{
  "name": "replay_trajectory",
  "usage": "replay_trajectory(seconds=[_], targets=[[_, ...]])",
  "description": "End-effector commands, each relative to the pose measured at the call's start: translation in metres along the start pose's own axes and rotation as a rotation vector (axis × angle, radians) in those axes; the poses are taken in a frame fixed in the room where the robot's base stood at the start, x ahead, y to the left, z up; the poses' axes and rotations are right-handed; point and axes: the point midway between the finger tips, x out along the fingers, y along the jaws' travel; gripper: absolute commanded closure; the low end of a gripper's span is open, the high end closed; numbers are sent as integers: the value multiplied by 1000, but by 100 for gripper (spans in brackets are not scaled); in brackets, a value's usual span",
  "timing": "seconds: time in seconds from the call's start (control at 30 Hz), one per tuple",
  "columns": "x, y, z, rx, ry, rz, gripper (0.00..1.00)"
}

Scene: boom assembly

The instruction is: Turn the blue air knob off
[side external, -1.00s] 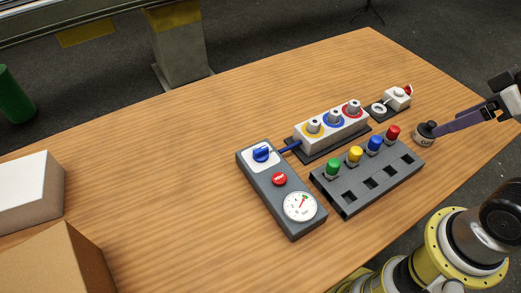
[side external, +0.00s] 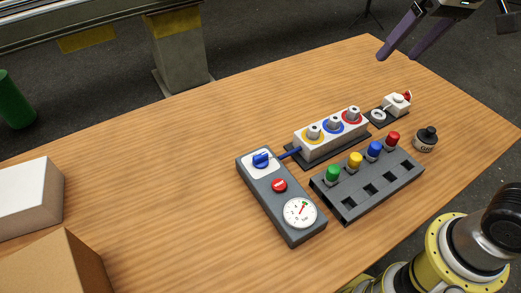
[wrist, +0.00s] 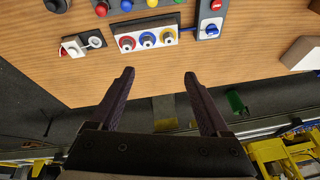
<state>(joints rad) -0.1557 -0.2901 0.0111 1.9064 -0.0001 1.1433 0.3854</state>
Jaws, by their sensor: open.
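The blue air knob (side external: 261,159) sits on a white plate at the far end of the grey control box (side external: 290,222). A blue hose runs from beside it to the white block. The knob also shows near the top right of the wrist view (wrist: 212,29). My gripper (side external: 398,42) is at the top right of the side view, above the far right table edge, well apart from the knob. In the wrist view its two dark fingers (wrist: 159,75) are spread with nothing between them.
The box also carries a red button (side external: 279,186) and a gauge (side external: 300,212). Beside it stand a white block (side external: 314,147) with three coloured rings and a grey rack (side external: 350,208) with coloured pegs. The table's left middle is clear.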

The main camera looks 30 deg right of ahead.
Motion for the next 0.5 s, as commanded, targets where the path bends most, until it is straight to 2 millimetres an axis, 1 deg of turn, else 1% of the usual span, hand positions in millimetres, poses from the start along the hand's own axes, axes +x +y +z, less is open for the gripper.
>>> replay_trajectory(seconds=[0.03, 0.1, 0.17, 0.23, 0.37, 0.4, 0.5], targets=[[9, -16, -14, -7, -31, 1, 20], [20, -37, -31, -11, -67, 5, 20], [33, -56, -42, -18, -98, 9, 20], [51, -80, -53, -31, -134, 17, 20], [91, -124, -64, -72, -202, 35, 20], [104, -137, -64, -88, -222, 42, 20], [137, -166, -59, -136, -269, 58, 20]])
